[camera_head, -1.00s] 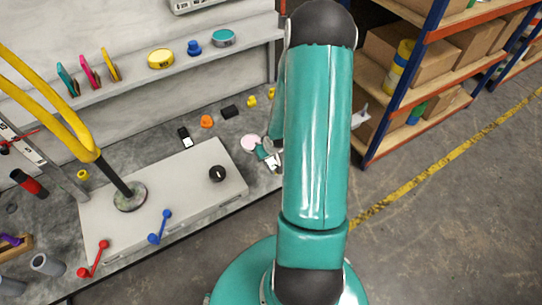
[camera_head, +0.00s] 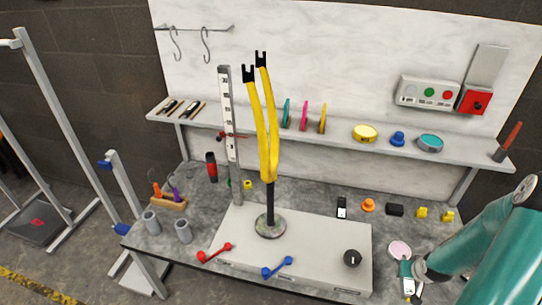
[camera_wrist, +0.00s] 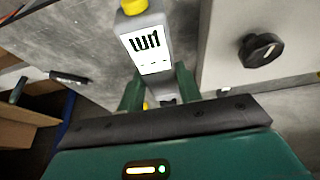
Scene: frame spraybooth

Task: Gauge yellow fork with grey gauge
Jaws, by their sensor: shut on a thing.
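The yellow fork (camera_head: 266,125) stands upright, its two prongs ending in black tips at the top. Its black stem rises from a round base (camera_head: 271,226) on the light grey plate. My gripper (camera_head: 407,272) is at the right front of the bench, well right of the fork. In the wrist view my gripper (camera_wrist: 158,92) is shut on the grey gauge (camera_wrist: 148,46), a box with a display and a yellow tip. The gauge's lower end is partly hidden between the fingers. In the head view the gauge is too small to make out clearly.
A black knob (camera_head: 352,258), a red lever (camera_head: 214,252) and a blue lever (camera_head: 277,267) are on the plate. A pale pink disc (camera_head: 400,249) is beside my gripper. A tall ruler (camera_head: 227,120) stands left of the fork. A shelf (camera_head: 345,140) runs behind.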

